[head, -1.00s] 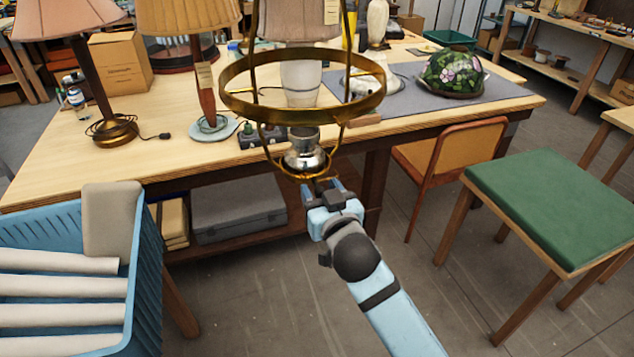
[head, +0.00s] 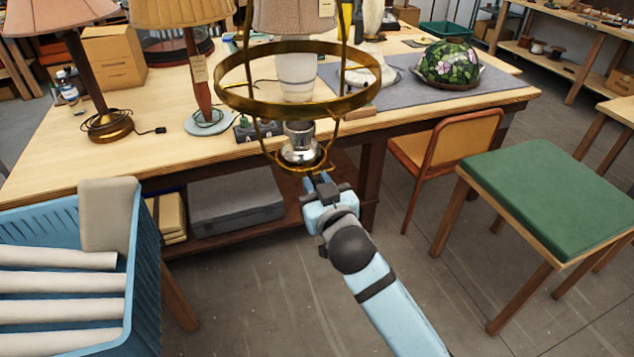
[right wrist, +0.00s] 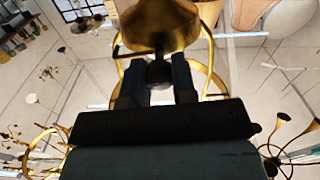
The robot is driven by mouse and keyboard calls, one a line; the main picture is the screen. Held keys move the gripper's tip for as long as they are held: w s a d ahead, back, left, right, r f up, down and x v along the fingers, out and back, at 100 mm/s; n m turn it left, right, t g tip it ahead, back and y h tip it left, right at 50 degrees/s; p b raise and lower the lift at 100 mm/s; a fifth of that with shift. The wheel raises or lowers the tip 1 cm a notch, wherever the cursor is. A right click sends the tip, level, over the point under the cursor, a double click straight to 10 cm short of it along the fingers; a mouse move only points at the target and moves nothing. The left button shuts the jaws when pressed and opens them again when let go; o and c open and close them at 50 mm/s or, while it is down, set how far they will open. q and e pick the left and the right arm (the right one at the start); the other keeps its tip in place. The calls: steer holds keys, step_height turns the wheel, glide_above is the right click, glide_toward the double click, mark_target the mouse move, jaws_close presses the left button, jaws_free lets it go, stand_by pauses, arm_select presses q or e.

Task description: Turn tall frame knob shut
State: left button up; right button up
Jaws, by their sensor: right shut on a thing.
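The tall brass frame (head: 298,107), a wide ring on thin upright bars, hangs in front of the workbench in the head view. A silver socket (head: 300,148) sits at its lower end. My right gripper (head: 318,183) is just under the frame's lower end. In the right wrist view, its two dark fingers (right wrist: 158,84) are shut on a small dark knob (right wrist: 158,71) below a brass cup (right wrist: 158,22). The knob's turn position cannot be told. My left gripper is not in view.
The workbench (head: 70,160) holds lamps and a floral glass shade (head: 449,65). A blue crate (head: 148,265) with pale rolls is at left. An orange chair (head: 465,140) and a green-topped table (head: 550,195) stand at right. The floor around my right arm is clear.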

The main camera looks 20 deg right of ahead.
steer(key=n+p, duration=0.2)
steer(key=n, duration=0.2)
steer(key=shift+r+p, duration=0.1)
steer(key=shift+p, duration=0.3)
steer(key=n+p, duration=0.2)
steer(key=n, duration=0.2)
steer(key=shift+a+n, duration=0.15)
steer(key=shift+n, duration=0.15)
steer(key=n+p, duration=0.2)
steer(key=n, duration=0.1)
steer(key=shift+n, duration=0.3)
steer(key=n, duration=0.1)
steer(key=n+p, duration=0.1)
steer(key=n, duration=0.1)
steer(key=n+p, duration=0.1)
steer(key=shift+f+n, duration=0.25)
steer(key=shift+n, duration=0.05)
steer(key=o, duration=0.9)
